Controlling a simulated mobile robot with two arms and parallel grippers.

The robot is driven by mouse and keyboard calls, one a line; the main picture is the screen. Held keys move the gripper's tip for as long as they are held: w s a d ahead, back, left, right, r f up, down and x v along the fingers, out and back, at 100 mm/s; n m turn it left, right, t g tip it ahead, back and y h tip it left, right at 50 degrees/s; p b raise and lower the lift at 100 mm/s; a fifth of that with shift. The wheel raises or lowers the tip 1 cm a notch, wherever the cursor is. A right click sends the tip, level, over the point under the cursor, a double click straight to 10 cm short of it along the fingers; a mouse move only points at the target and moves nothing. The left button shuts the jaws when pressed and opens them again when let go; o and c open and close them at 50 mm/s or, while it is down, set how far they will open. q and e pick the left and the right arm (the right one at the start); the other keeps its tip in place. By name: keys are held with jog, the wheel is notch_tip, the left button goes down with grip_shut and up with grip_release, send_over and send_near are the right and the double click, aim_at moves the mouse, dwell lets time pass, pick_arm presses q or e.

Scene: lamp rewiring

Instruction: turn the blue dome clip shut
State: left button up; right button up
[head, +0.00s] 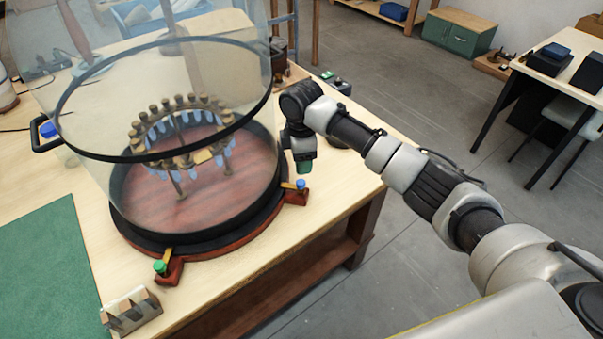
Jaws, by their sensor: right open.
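The blue dome clip (300,184) sits on a red lug at the right of the round base. Its short yellow lever points left, toward the dome's dark rim. My right gripper (304,165) hangs pointing down just above and behind the clip in the picture, empty. Its jaws are seen almost edge on, and no contact with the clip shows. My left gripper is out of view.
A notched pale block (130,311) stands at the table's front edge, beside a green mat (45,270). The wooden table's right edge is close to the base. Floor lies beyond it.

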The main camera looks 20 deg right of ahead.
jog(key=shift+r, duration=1.25)
